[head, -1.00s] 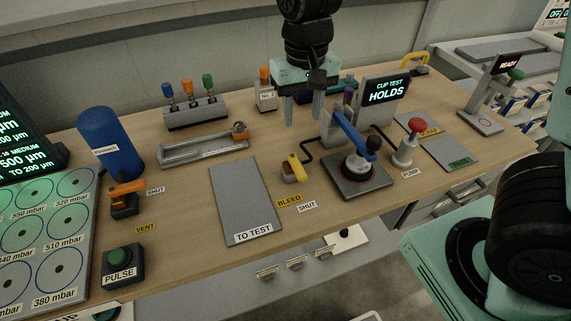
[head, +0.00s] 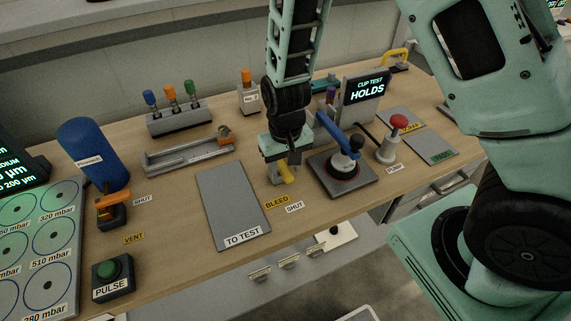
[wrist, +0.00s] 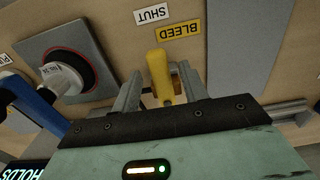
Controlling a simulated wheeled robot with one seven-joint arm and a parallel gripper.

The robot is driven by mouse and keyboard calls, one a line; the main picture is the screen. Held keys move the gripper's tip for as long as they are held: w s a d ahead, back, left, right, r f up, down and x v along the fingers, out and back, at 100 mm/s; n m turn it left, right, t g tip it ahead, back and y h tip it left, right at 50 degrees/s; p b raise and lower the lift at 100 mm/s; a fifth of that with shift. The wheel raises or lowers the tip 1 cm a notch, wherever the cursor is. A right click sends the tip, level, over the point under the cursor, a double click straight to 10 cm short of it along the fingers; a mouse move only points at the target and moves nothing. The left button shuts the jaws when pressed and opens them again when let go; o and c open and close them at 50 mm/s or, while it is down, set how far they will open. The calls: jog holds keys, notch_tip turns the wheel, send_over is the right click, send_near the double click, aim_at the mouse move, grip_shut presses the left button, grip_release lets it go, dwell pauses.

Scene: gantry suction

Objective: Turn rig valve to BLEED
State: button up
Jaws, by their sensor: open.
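The rig valve has a yellow lever (head: 286,174), with yellow BLEED (head: 277,202) and white SHUT (head: 294,208) labels on the bench in front of it. In the wrist view the yellow lever (wrist: 159,72) points toward the labels, its tip nearer SHUT (wrist: 153,16) than BLEED (wrist: 180,29). My gripper (head: 281,176) is down over the valve and open. In the wrist view its fingers (wrist: 160,84) stand on either side of the lever, with a visible gap on each side. The valve's base is mostly hidden by my gripper.
The cup test rig (head: 340,174) with its blue arm (head: 334,132) stands close right of the valve. The red-knobbed pump (head: 390,148) is beyond it. The grey TO TEST plate (head: 228,205) lies flat to the left. The orange-handled vent valve (head: 112,208) is farther left.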

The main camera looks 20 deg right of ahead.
grip_shut()
jog(key=shift+a, duration=0.1)
jog(key=shift+w+a+m+p, duration=0.8)
jog(key=shift+m+p, duration=0.85)
jog(key=shift+m, duration=1.35)
jog(key=shift+w+a+m+p, duration=0.75)
jog(key=shift+m+p, duration=0.85)
jog(key=shift+m, duration=1.4)
jog(key=shift+w+a+m+p, duration=0.8)
jog(key=shift+m+p, duration=0.85)
jog(key=shift+m, duration=1.35)
jog(key=shift+w+d, duration=0.1)
jog(key=shift+d, duration=0.05)
